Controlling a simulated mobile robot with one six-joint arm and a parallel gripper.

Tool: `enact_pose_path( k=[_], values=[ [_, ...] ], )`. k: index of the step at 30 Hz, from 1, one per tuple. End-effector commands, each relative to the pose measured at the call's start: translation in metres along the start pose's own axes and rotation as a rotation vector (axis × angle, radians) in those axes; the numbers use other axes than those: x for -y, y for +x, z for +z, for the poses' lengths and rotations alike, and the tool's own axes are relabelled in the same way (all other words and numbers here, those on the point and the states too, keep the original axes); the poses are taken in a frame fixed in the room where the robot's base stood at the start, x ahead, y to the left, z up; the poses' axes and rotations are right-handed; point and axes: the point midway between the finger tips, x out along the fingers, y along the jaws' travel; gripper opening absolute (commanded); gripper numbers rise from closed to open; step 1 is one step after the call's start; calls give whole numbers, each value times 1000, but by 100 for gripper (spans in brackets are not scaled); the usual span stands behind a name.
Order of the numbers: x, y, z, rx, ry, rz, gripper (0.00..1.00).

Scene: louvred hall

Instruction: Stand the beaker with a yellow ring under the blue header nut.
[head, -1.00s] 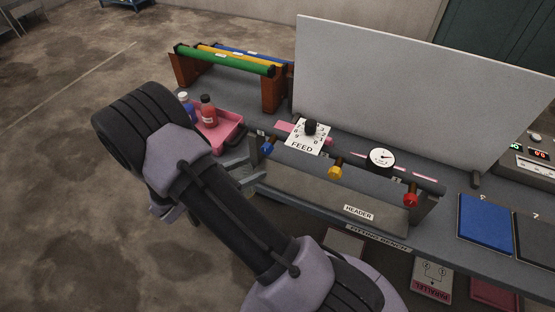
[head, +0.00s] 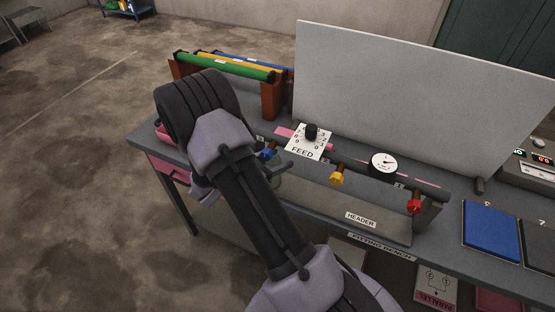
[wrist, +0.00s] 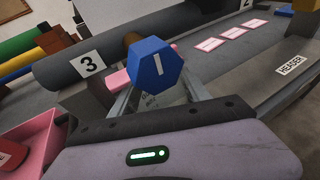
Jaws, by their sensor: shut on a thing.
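The blue header nut (head: 267,152) is on the near side of the header pipe at its left end. In the wrist view the hexagonal blue nut (wrist: 155,63) has a white mark on its face. My gripper (wrist: 160,85) has its two fingers on either side of it and is shut on it. In the head view my gripper (head: 279,170) is at the nut, partly hidden by my arm. I see no beaker with a yellow ring in either view.
A yellow nut (head: 337,175) and a red nut (head: 414,203) sit further right along the header. A FEED dial (head: 309,139) and a gauge (head: 383,164) stand behind. A pink tray (wrist: 34,145) with a red bottle (wrist: 13,152) is left of the gripper. A white panel (head: 400,95) blocks the back.

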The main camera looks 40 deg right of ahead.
Motion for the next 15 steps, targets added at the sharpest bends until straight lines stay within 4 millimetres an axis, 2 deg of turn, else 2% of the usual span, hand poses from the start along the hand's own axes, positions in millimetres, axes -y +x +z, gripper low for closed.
enact_pose_path(
  k=[1,2,3,12,15],
  values=[
    [0,1,-3,0,0,0,9],
    [0,0,-2,0,0,0,61],
    [0,0,-2,0,0,0,64],
    [0,-1,2,0,0,0,64],
    [-1,-17,4,0,-2,5,64]
  ],
)
